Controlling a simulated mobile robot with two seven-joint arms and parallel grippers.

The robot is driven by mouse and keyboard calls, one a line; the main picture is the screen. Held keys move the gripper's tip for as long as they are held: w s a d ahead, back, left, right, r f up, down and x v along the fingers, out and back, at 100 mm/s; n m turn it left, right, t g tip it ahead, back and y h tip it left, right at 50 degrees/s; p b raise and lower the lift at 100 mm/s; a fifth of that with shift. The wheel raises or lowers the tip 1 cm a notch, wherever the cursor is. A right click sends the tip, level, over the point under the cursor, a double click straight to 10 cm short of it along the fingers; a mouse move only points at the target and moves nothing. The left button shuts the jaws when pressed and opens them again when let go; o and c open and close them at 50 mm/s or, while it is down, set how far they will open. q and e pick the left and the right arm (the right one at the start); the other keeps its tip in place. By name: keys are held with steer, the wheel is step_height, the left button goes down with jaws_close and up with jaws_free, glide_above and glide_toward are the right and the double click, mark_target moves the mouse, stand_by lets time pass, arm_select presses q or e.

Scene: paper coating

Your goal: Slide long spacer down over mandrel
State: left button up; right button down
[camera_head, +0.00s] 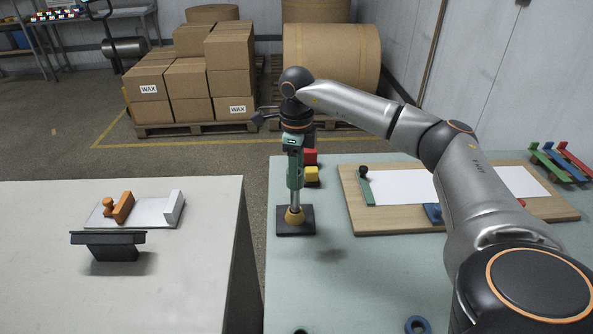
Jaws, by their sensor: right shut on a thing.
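The mandrel (295,198) is a thin metal rod standing upright on a dark square base (311,230). An orange-brown collar (294,217) sits around its foot. The long spacer (295,176) looks like a green upright tube in line with the rod, its lower end above the collar with bare metal showing between. My right gripper (296,152) points down from above and is shut on the spacer's upper part. The rod's top is hidden, so how far the spacer is around it cannot be told. My left gripper is out of view.
A wooden board (400,217) with a white sheet lies to the right. Red (310,157) and yellow (312,174) blocks stand close behind the mandrel. A blue ring (417,325) lies near the front. A gap separates the left table (190,280). The bench left-front is mostly clear.

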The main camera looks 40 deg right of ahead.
steer(key=shift+f, duration=0.45)
steer(key=shift+c, duration=1.2)
jaws_free()
step_height(320, 180, up, 12)
steer(key=shift+r+b, duration=0.25)
steer(key=shift+b, duration=0.05)
